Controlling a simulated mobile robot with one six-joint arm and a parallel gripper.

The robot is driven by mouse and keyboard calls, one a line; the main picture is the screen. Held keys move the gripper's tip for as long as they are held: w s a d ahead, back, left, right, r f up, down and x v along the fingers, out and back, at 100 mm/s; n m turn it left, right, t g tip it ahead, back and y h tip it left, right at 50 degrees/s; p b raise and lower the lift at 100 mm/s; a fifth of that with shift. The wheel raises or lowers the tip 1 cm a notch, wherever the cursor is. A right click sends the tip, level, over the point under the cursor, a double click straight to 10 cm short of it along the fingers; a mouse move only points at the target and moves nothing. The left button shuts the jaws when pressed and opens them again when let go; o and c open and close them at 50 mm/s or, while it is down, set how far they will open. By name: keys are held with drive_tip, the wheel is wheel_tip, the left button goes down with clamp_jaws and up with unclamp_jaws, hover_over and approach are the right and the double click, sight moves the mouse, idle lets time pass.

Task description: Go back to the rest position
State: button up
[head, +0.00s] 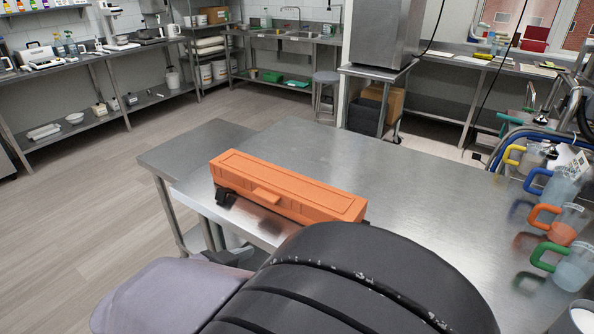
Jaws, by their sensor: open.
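Jugs with yellow, blue, orange (557,223) and green (563,262) handles stand along the table's right side. A white cup (580,318) is at the bottom right. A lower steel surface (200,148) adjoins at left. The table's middle and far part are clear. Open floor lies left.

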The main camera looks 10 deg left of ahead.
drive_tip(key=s+d+r+g+y, duration=0.1)
drive_tip(key=s+d+g, duration=0.25)
drive_tip(key=d, duration=0.75)
drive_tip(key=s+d+r+g, duration=0.15)
drive_tip(key=d+g, duration=0.25)
drive_tip(key=d, duration=0.6)
drive_tip(key=s+d+r+t+y, duration=0.2)
drive_tip(key=s+d+y, duration=0.1)
drive_tip(key=s+y, duration=0.3)
drive_tip(key=shift+s+r+n, duration=0.3)
drive_tip(key=shift+s, duration=0.9)
